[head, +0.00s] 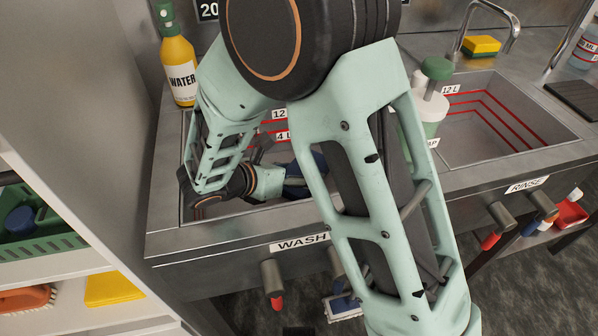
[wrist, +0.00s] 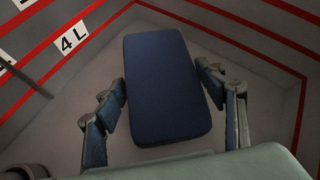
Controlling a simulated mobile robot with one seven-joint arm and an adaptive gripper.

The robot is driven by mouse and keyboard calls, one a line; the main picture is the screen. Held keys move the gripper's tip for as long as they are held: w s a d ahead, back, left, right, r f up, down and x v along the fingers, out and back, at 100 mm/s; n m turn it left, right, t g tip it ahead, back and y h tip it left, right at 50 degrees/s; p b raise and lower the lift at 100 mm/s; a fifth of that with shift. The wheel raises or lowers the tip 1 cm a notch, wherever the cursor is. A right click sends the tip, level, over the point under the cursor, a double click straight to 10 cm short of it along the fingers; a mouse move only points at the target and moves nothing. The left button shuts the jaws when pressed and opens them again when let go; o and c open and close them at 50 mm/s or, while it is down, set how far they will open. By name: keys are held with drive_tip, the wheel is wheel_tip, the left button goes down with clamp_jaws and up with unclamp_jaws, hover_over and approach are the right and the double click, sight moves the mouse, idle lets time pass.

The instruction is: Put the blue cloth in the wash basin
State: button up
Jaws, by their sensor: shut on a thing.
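The blue cloth (wrist: 165,85) is a dark blue, flat folded pad with rounded corners. In the wrist view it lies between the two fingers of my gripper (wrist: 163,84), which is shut on its sides. The wash basin (wrist: 235,42) surrounds it, with red level lines and a 4 L mark on its walls. In the head view my arm reaches down into the wash basin (head: 280,125), behind the WASH label. The cloth shows there only as a small dark blue patch (head: 318,163), mostly hidden by my arm. I cannot tell whether it touches the basin floor.
A yellow WATER bottle (head: 179,68) stands at the back left. A green-capped white dispenser (head: 432,100) stands between the basins. The rinse basin (head: 480,140) on the right is empty. A yellow sponge (head: 481,46) lies behind it. A shelf unit (head: 60,110) stands close on the left.

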drive_tip(key=o, duration=1.2)
drive_tip(key=shift+f, duration=0.1)
drive_tip(key=shift+r, duration=0.2)
drive_tip(key=p+v, duration=0.2)
drive_tip(key=v, duration=0.6)
drive_tip(key=shift+d+r, duration=0.15)
drive_tip(key=shift+r, duration=0.1)
drive_tip(key=shift+w, duration=0.15)
